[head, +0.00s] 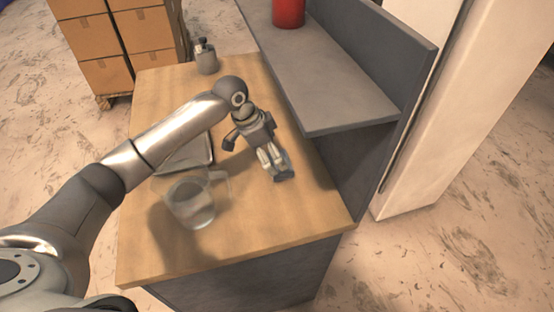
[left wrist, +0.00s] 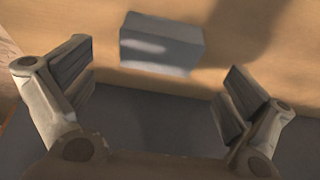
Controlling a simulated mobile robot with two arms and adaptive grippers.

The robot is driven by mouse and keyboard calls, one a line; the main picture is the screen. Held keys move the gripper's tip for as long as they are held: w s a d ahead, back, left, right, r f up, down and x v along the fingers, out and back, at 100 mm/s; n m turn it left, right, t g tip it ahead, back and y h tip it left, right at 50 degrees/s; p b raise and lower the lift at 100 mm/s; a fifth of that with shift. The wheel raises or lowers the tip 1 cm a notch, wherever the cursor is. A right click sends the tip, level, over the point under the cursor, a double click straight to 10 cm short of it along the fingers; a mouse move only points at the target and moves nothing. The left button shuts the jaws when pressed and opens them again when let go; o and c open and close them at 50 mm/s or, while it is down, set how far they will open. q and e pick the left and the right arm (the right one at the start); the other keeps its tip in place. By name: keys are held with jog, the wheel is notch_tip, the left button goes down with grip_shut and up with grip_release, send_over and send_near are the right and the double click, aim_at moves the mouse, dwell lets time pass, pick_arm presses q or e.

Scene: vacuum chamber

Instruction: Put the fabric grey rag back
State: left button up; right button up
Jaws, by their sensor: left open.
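A grey box-shaped piece (left wrist: 160,45), which looks like the folded grey rag, lies on the wooden tabletop in the left wrist view. My left gripper (left wrist: 163,88) is open, with a finger on either side of the view and nothing between them. The grey piece lies beyond the fingertips, apart from both fingers. In the head view my left gripper (head: 273,165) points down over the right part of the table, and I cannot clearly tell the rag from the fingers there. My right gripper is not in view.
A glass pitcher (head: 190,203) stands near the front of the wooden table (head: 250,245). A grey tray (head: 190,158) is partly behind my arm. A grey bottle (head: 206,57) stands at the back. A raised grey shelf (head: 320,90) with a red container (head: 288,12) borders the right side.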

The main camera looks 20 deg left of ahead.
pick_arm(q)
jog(key=v, duration=0.7)
jog(key=shift+r+b, duration=0.25)
jog(key=shift+b, duration=0.05)
jog(key=shift+s+a+r, duration=0.1)
jog(key=shift+a, duration=0.05)
